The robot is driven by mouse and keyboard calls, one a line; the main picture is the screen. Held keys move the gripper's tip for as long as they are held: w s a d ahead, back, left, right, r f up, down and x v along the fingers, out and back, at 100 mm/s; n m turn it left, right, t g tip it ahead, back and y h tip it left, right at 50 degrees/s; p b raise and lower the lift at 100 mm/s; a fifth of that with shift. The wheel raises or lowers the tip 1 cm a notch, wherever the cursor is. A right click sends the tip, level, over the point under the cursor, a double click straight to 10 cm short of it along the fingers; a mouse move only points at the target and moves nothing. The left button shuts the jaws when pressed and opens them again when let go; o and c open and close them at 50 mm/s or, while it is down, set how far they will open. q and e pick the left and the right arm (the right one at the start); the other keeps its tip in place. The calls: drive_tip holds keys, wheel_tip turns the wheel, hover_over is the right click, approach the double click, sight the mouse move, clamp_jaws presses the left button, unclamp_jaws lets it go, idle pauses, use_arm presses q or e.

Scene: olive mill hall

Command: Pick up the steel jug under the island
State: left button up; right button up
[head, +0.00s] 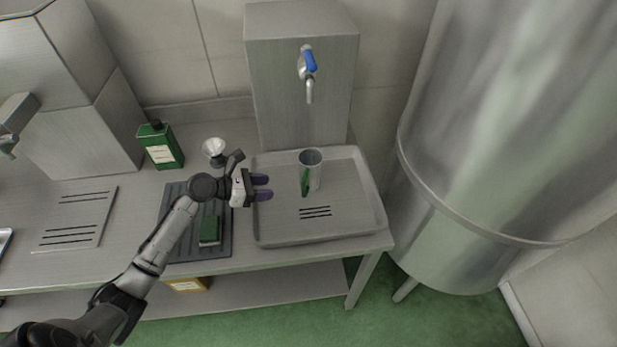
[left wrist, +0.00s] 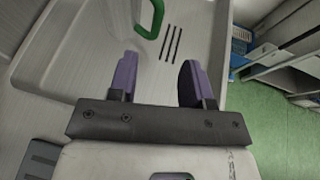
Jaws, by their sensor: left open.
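A steel jug (head: 313,168) with a green handle stands upright in a shallow steel tray (head: 345,222) below a tap with a blue lever. My left gripper (head: 264,188) is open and empty, left of the jug over the tray's left side, with a gap between its fingertips and the jug. In the left wrist view, the purple fingers of my left gripper (left wrist: 154,80) are spread apart, and the jug's green handle (left wrist: 151,22) shows beyond them at the top edge; most of the jug is out of that view. My right gripper is not in view.
A green bottle (head: 161,146) and a small white-topped item (head: 214,148) stand behind my left gripper. A dark ribbed mat (head: 184,246) with a green block (head: 209,230) lies left of the tray. A large steel tank (head: 500,150) stands on the right. The tray's front is clear.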

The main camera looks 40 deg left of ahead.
sight(304, 196)
use_arm(q)
drive_tip(key=shift+b+x, duration=0.8)
drive_tip(key=shift+x, duration=5.55)
drive_tip(key=shift+a+f, duration=0.1)
drive_tip(key=shift+a, duration=0.05)
drive_tip(key=shift+c, duration=0.2)
clamp_jaws()
